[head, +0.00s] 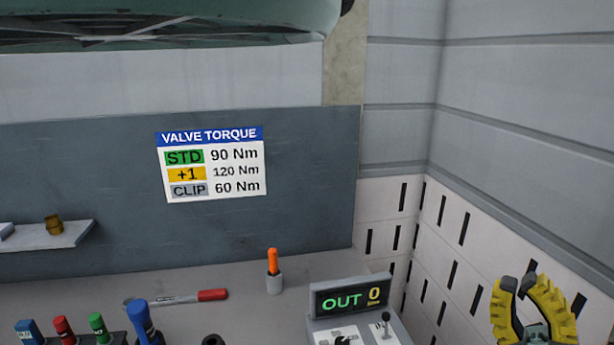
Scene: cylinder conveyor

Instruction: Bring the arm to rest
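My gripper (519,284) shows at the bottom right of the head view, with yellow and black fingers pointing up. A gap shows between its fingers, and nothing is seen held in it. It is in front of the slotted white wall panel (456,248). The rest of my arm is below the picture.
A grey counter (190,272) runs along the back wall. On it are a red-handled tool (212,295), an orange-handled tool in a cup (273,265), several coloured tools (97,325) and a control box (318,302) reading "OUT 0". A torque sign (212,165) hangs above.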

